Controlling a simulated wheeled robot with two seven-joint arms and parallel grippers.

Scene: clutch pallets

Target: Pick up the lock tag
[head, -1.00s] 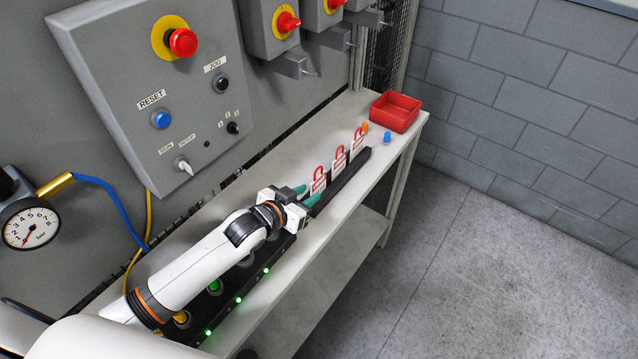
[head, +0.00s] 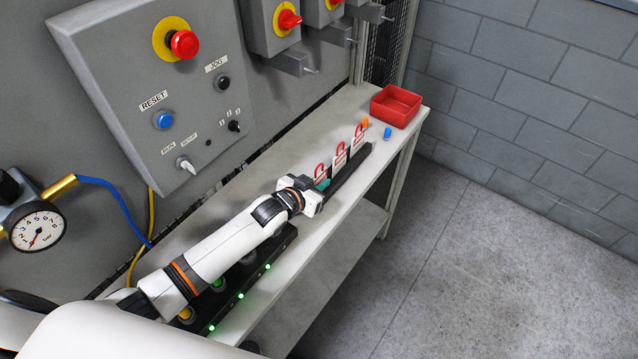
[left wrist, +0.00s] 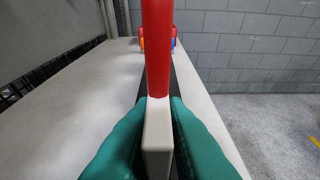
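Several lock tags, white with red loops, stand in a row on a dark rail (head: 350,173) on the bench. The nearest lock tag (head: 320,171) is at my left gripper (head: 323,185). In the left wrist view, this tag (left wrist: 158,135) stands upright between the two teal fingers of the left gripper (left wrist: 159,112), its red loop rising above them. The fingers are close together on both sides of its white part and look shut on it. The middle tag (head: 340,156) and the far tag (head: 358,140) stand beyond it. My right gripper is out of view.
A red open bin (head: 396,106) stands at the far end of the bench (head: 290,150). A blue peg (head: 387,132) and an orange peg (head: 365,122) are near it. A grey control panel (head: 150,95) rises along the left. The floor to the right is clear.

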